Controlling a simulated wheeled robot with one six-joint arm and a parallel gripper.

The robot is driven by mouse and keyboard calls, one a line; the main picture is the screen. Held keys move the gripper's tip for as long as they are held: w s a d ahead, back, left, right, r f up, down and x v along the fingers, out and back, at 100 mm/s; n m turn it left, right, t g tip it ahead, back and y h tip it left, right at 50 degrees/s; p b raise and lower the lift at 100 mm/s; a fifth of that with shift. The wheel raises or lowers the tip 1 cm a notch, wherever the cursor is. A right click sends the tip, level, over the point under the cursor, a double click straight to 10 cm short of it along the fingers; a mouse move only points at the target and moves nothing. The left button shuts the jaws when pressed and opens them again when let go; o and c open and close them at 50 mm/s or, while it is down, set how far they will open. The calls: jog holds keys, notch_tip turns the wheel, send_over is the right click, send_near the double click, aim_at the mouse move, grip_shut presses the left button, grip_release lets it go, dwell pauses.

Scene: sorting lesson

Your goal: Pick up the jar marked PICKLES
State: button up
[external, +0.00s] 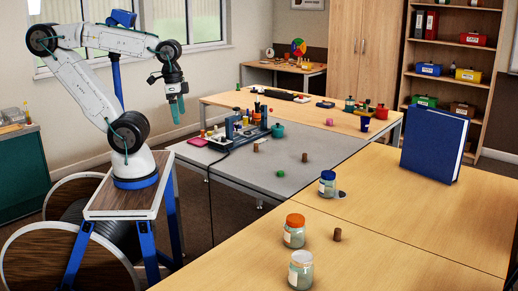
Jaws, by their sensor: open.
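Three glass jars with pale labels stand upright on the near wooden table. One has a blue lid (327,188), one an orange lid (294,233) and one a white lid (300,272). The label writing is too small to read, so I cannot tell which is marked PICKLES. My gripper (177,114) hangs with its teal fingers pointing down at the upper left, high up and well away from all three jars. It is open, and I see nothing between its fingers.
A large blue book (433,144) stands upright behind the jars. A brown cylinder (337,235) is near the orange-lidded jar, and a dark item lies beside the blue-lidded one. The grey table (285,165) holds a cluttered rack (243,130) and a teal pot (278,131). The near table's right front is clear.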

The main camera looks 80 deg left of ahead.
jog(key=shift+a+r, duration=0.25)
jog(key=c, duration=0.5)
